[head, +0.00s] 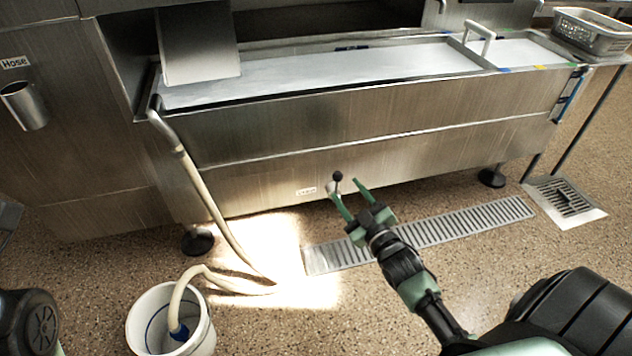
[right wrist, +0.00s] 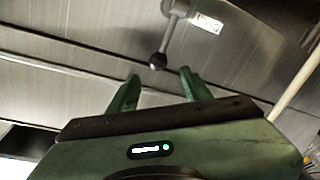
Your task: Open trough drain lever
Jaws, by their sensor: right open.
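The drain lever (right wrist: 169,38) sticks out from the lower front panel of the steel trough (head: 375,105). It ends in a dark ball knob (right wrist: 158,61), and its knob also shows in the head view (head: 337,176). A small white label is beside the lever's base. My right gripper (head: 347,187) is open, with green fingers. In the right wrist view, the knob lies just beyond and between the fingertips (right wrist: 164,75). I cannot tell whether they touch it. My left gripper does not show.
A beige hose (head: 207,203) runs from the trough's left end into a white bucket (head: 142,325) on the floor. A floor grate (head: 450,226) lies below the right arm, and a square drain (head: 566,200) is at the right. A perforated basket (head: 592,32) stands at the upper right.

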